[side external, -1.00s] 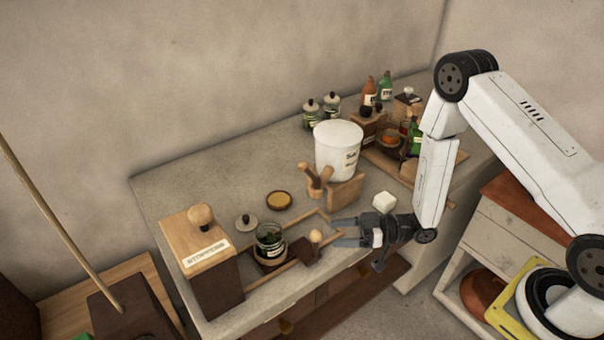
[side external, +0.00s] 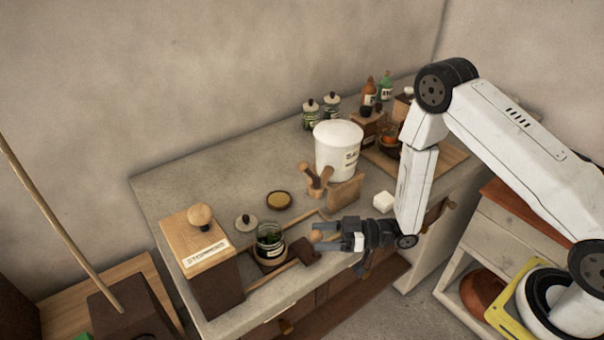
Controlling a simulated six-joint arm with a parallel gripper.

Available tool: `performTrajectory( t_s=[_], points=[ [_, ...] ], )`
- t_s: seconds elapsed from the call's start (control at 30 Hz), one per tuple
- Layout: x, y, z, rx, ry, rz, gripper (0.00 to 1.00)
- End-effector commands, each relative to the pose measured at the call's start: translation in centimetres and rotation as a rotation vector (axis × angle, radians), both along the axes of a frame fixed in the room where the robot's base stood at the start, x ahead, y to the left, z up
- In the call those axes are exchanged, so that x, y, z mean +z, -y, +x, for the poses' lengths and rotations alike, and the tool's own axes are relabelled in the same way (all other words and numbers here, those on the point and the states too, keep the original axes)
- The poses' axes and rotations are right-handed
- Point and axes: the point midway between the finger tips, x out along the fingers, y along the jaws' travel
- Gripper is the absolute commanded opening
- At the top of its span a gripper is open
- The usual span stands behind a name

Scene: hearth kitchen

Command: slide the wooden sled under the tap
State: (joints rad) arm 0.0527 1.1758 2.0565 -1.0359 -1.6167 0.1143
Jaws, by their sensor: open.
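The wooden sled (side external: 303,251) is a dark brown piece with a pale round knob (side external: 315,236) at its right end. It lies between light wooden rails on the counter. A glass jar (side external: 270,240) with dark green contents stands in a dark round holder at the sled's left end. The wooden tap (side external: 316,180) juts from the front of a white crock (side external: 338,150), behind and to the right of the jar. My gripper (side external: 320,236) is open, lying level at the knob with its fingertips around or beside it. Contact cannot be told.
A wooden box (side external: 214,280) with a round knob stands left of the rails. A lid (side external: 246,223) and a shallow dish (side external: 279,200) lie behind the jar. A white block (side external: 384,202) lies behind my gripper. Bottles and jars crowd the back right. The counter's back left is clear.

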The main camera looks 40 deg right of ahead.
Motion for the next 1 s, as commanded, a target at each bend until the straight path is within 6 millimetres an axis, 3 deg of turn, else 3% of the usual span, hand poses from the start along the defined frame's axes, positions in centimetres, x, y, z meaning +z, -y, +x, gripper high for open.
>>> performTrajectory(
  t_s=[0.3,0.7,0.93,1.0],
  points=[
    [0.0,-2.4,1.6,0.0,0.001,-0.001,0.78],
    [0.0,-2.8,1.9,-0.001,-0.001,0.0,0.78],
    [0.0,-2.8,1.9,-0.001,0.0,0.0,0.05],
    [0.0,-2.8,1.9,-0.001,0.0,0.0,0.0]
  ],
)
